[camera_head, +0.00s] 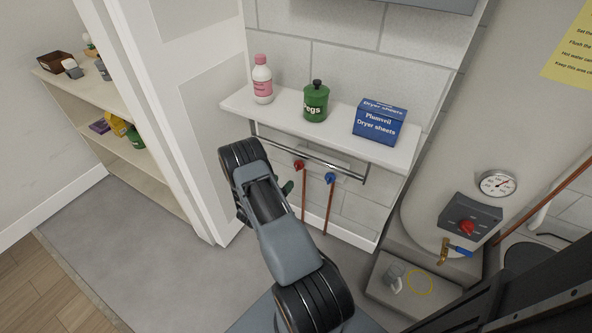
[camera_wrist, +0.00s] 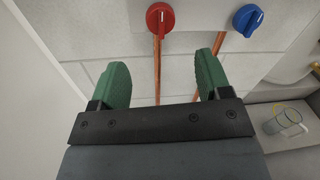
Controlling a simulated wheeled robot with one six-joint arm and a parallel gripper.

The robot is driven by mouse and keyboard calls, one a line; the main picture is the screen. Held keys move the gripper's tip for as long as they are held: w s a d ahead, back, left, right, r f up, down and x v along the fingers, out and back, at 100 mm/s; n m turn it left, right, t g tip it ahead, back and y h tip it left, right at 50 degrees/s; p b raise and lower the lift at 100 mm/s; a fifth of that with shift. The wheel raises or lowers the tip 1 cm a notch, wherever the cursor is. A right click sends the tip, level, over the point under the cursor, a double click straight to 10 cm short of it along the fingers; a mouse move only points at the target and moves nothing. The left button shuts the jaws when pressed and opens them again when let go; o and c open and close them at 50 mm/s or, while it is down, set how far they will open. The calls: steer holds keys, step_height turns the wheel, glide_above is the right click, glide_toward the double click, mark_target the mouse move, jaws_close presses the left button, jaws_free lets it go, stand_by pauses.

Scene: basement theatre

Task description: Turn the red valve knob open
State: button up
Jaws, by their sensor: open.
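The red valve knob (camera_wrist: 160,18) sits on a copper pipe against the white block wall, with a pale line on its face. In the head view the red knob (camera_head: 299,165) is below the shelf, left of the blue knob. My gripper (camera_wrist: 163,72) has green fingers, spread apart and empty. In the wrist view the red knob lies beyond the fingertips and between their lines, not touching them. In the head view my arm hides most of the gripper; a bit of a green finger (camera_head: 287,188) shows just below and left of the red knob.
A blue knob (camera_wrist: 248,20) is close on the right, on its own copper pipe. A glass jar (camera_wrist: 282,122) stands at lower right.

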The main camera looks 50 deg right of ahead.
mark_target(296, 168)
steer(key=d, duration=0.3)
steer(key=w+d, duration=0.1)
steer(key=d, duration=0.2)
steer(key=d+b, duration=0.1)
steer(key=d, duration=0.3)
steer(key=shift+w, duration=0.2)
steer(key=shift+c, duration=0.4)
steer(key=c, duration=0.8)
steer(key=shift+c, duration=0.2)
